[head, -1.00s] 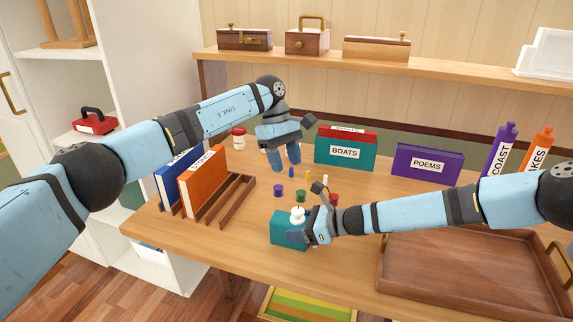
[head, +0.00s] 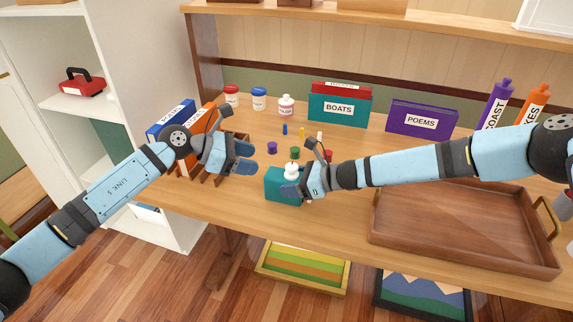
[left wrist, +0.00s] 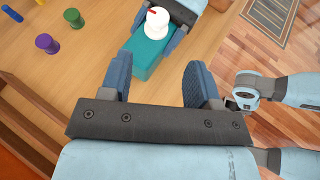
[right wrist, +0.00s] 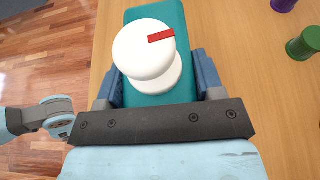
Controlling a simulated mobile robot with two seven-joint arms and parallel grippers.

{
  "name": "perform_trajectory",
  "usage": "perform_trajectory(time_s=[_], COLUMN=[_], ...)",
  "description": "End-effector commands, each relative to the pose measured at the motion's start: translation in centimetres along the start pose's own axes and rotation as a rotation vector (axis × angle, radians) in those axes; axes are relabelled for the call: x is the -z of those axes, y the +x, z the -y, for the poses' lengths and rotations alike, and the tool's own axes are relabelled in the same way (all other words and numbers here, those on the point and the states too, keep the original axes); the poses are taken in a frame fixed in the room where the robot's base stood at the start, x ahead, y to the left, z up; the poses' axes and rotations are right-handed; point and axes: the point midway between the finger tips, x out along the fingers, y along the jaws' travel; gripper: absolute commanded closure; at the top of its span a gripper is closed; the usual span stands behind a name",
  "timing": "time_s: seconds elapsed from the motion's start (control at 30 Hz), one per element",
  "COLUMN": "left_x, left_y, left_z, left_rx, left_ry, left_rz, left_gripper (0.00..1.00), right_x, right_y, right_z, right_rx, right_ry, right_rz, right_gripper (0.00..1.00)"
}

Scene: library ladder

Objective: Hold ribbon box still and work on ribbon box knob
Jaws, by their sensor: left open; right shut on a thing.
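The ribbon box is a teal block (head: 281,187) on the table. A white round knob (head: 292,170) with a red mark stands on its top. In the right wrist view the knob (right wrist: 148,50) covers much of the teal box (right wrist: 180,18), and the red mark points right. My right gripper (head: 290,189) is shut on the box, one finger on each side. My left gripper (head: 246,158) is open and empty, to the left of the box and apart from it. In the left wrist view the box (left wrist: 148,60) and knob (left wrist: 157,21) lie just beyond my open fingers (left wrist: 160,85).
A wooden book rack (head: 232,165) stands left, near my left gripper. A wooden tray (head: 465,262) sits at the right. BOATS (head: 338,108) and POEMS (head: 421,120) boxes stand at the back.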

Motion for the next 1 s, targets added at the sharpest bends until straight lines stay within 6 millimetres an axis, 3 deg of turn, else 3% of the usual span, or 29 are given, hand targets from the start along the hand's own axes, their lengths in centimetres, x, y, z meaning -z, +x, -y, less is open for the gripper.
perform_trajectory(time_s=[0.13,0.27,0.7,1.0], left_x=[0.2,0.1,-0.4,-0.5], left_y=[-1.3,-0.6,7.7,10.3], left_z=[0.4,0.4,0.0,-0.2], left_rx=[-0.047,-0.055,-0.052,-0.054], left_ry=[-0.056,-0.068,-0.067,-0.065], left_rz=[0.047,0.058,0.056,0.055], left_gripper=[0.44,0.44,0.44,0.44], right_x=[-0.1,-0.1,-0.1,-0.1], right_y=[0.0,0.0,0.0,0.0], right_z=[0.0,0.0,0.0,0.0], right_rx=[0.000,0.000,0.000,0.000], right_ry=[0.000,0.000,0.000,0.000], right_rz=[0.001,0.001,0.001,0.001], right_gripper=[0.68,0.68,0.68,0.68])
